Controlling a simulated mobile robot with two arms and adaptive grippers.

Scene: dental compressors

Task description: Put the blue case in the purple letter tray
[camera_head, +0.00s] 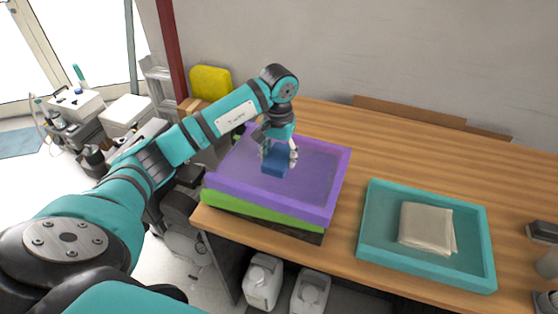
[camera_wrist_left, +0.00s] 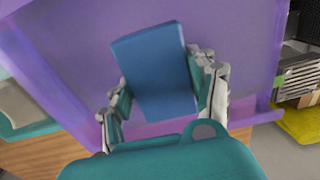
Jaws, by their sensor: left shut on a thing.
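The blue case (camera_head: 275,163) is a small box held in my left gripper (camera_head: 279,150), over the purple letter tray (camera_head: 316,190). In the left wrist view the blue case (camera_wrist_left: 158,72) sits between the two fingers of my left gripper (camera_wrist_left: 165,98), which are shut on it. The purple floor of the tray (camera_wrist_left: 235,42) fills the background behind it. I cannot tell whether the case touches the tray floor. The purple tray lies on top of a green tray (camera_head: 262,213) at the left end of the wooden table. My right gripper is not in view.
A teal tray (camera_head: 370,235) with a folded beige cloth (camera_head: 427,227) stands to the right on the wooden table (camera_head: 400,150). Dark objects (camera_head: 543,231) are at the right edge. A yellow object (camera_head: 210,82) is behind my left arm. White canisters (camera_head: 262,281) stand below the table.

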